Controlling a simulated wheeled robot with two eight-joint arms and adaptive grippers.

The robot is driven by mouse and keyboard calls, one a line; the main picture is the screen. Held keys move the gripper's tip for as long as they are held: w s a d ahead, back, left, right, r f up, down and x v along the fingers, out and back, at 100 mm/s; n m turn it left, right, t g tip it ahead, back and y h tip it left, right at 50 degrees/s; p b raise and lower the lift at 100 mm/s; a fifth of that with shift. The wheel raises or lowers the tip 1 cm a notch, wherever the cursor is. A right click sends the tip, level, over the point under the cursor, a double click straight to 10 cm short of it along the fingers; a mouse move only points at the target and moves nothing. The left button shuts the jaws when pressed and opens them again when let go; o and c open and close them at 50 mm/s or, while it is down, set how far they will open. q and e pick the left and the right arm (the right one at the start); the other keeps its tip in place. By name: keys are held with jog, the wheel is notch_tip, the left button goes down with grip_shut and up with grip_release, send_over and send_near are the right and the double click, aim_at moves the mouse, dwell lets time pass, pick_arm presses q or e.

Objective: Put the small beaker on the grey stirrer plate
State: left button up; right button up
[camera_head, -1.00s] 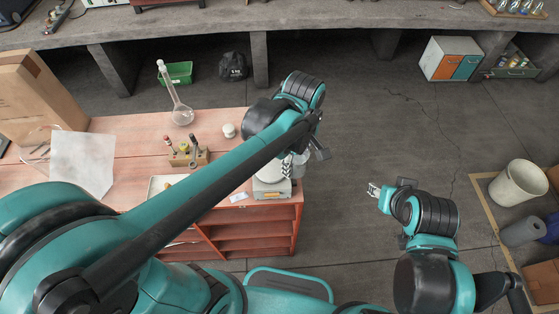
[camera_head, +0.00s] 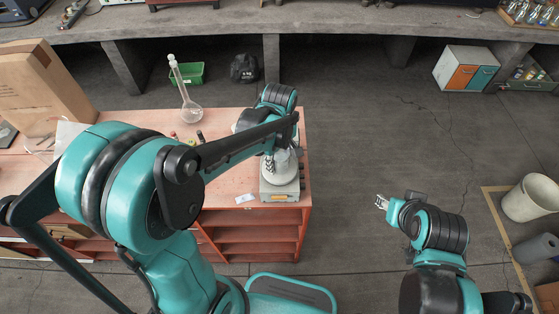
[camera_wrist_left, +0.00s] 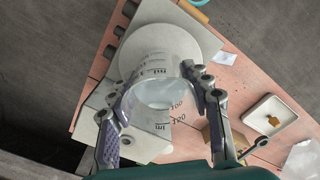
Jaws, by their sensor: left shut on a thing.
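The small beaker (camera_wrist_left: 158,75), clear glass with printed ml marks, is between the fingers of my left gripper (camera_wrist_left: 162,108) in the left wrist view. The gripper is shut on it. The grey stirrer plate (camera_head: 279,192) has a pale round top and a boxy base and stands at the right end of the wooden bench. Its round top (camera_wrist_left: 205,42) shows behind the beaker in the wrist view. In the head view my left gripper (camera_head: 270,160) is over the plate's far part; whether the beaker touches it I cannot tell. My right gripper (camera_head: 381,202) is empty, its fingers apart, over the floor.
A tall glass flask (camera_head: 189,108) stands at the bench's back. A white card (camera_head: 245,198) lies left of the stirrer. A white tray (camera_wrist_left: 274,116) and a wooden block (camera_wrist_left: 236,133) show in the wrist view. A large cardboard box (camera_head: 38,85) stands at left.

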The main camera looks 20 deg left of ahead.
pick_arm(q)
jog(key=shift+f, duration=0.1)
jog(key=o, duration=1.3)
jog(key=shift+c, duration=0.2)
